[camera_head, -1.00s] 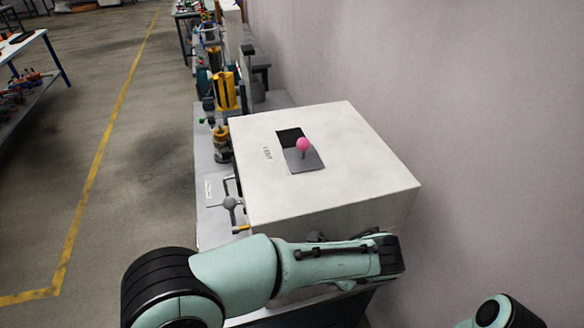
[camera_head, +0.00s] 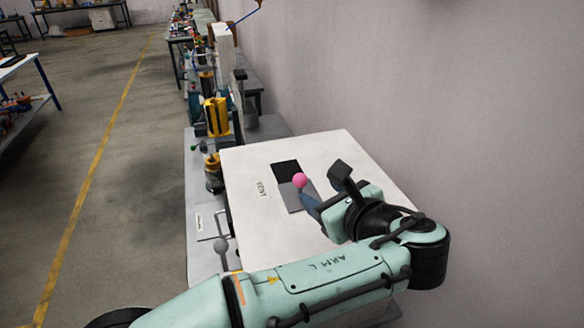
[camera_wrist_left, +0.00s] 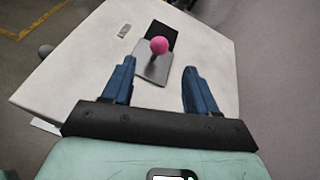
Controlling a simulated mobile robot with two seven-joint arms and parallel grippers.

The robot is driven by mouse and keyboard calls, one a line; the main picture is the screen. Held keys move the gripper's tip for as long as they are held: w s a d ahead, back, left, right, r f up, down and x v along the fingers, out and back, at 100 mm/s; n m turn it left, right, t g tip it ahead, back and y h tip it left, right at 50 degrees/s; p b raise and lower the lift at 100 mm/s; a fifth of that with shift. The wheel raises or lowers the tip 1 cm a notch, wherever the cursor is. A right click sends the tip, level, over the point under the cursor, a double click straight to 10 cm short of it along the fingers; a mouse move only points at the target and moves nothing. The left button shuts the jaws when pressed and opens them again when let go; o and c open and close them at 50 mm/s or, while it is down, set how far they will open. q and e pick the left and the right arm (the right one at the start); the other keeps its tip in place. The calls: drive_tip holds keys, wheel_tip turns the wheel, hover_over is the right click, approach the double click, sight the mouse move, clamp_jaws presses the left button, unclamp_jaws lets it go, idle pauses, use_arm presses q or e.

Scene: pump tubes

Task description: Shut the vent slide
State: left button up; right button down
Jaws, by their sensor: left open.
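The vent slide is a grey plate (camera_head: 294,199) on the white box top, with a pink ball knob (camera_head: 300,180) on it. A dark opening (camera_head: 286,171) shows beyond the plate, so the vent is at least partly open. My left gripper (camera_head: 328,184) is above the box, just right of the knob. In the left wrist view its two blue fingers (camera_wrist_left: 158,84) are apart and empty. The pink knob (camera_wrist_left: 159,45) lies ahead, between the fingers' lines, and the grey plate (camera_wrist_left: 153,68) and dark opening (camera_wrist_left: 161,37) show clearly. My right gripper is not in view.
The white box (camera_head: 243,187) carries a "VENT" label (camera_head: 261,188) left of the slide. A plain wall (camera_head: 420,100) stands close on the right. A bench with a yellow machine (camera_head: 216,116) runs behind. A grey ball-ended lever (camera_head: 221,246) stands at the box's left side.

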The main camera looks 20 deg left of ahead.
sight(296, 189)
use_arm(q)
drive_tip(key=x, duration=1.2)
drive_tip(key=shift+w+f, duration=0.2)
drive_tip(key=shift+f, duration=0.05)
